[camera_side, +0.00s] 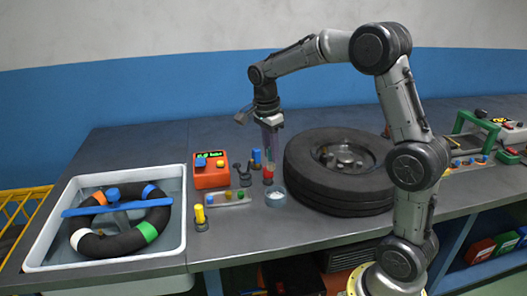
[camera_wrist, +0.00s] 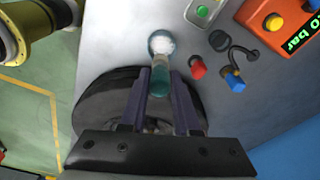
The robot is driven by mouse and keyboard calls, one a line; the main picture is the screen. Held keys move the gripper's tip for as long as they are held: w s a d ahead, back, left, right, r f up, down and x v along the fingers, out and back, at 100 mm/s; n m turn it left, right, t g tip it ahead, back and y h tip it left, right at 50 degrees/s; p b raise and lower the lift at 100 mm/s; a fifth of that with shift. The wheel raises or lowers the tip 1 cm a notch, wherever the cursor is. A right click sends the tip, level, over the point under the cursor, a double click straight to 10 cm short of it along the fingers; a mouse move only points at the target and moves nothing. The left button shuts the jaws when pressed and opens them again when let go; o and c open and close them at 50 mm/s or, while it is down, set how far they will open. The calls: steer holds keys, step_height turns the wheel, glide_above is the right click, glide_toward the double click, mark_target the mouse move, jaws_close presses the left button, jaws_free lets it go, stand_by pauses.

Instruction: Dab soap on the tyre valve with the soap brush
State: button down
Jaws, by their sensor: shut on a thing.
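My gripper (camera_side: 270,143) points down beside the left edge of the black tyre (camera_side: 318,189). In the wrist view its purple fingers (camera_wrist: 161,84) are shut on a teal, rod-like thing, which I take for the soap brush (camera_wrist: 160,78). The fingers hide part of the brush, and I cannot make out its bristles. The brush lines up with a small round pot of white soap (camera_wrist: 162,43); contact cannot be told. The pot (camera_side: 275,197) stands on the bench left of the tyre. The tyre lies flat with its hub (camera_side: 343,158) upward; I cannot pick out the valve.
A white basin (camera_side: 176,246) at left holds an inner tube (camera_side: 125,241). An orange gauge box (camera_side: 210,176), a small button plate (camera_side: 228,198), a yellow-topped piece (camera_side: 199,214) and red and blue pieces (camera_wrist: 197,68) stand near the pot. A green-framed tool (camera_side: 478,124) is at right.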

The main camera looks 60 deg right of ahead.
steer(key=shift+s+d+f, duration=0.1)
steer(key=shift+d+f, duration=0.25)
steer(key=shift+f, duration=1.5)
steer(key=shift+s+d+f, duration=0.1)
steer(key=shift+d+f, duration=0.3)
steer(key=shift+f, duration=1.4)
steer(key=shift+s+d+f, duration=0.1)
steer(key=shift+d+f, duration=0.25)
steer(key=shift+f, duration=1.5)
steer(key=shift+f, duration=0.6)
step_height(320, 180, up, 7)
steer(key=shift+w, duration=0.1)
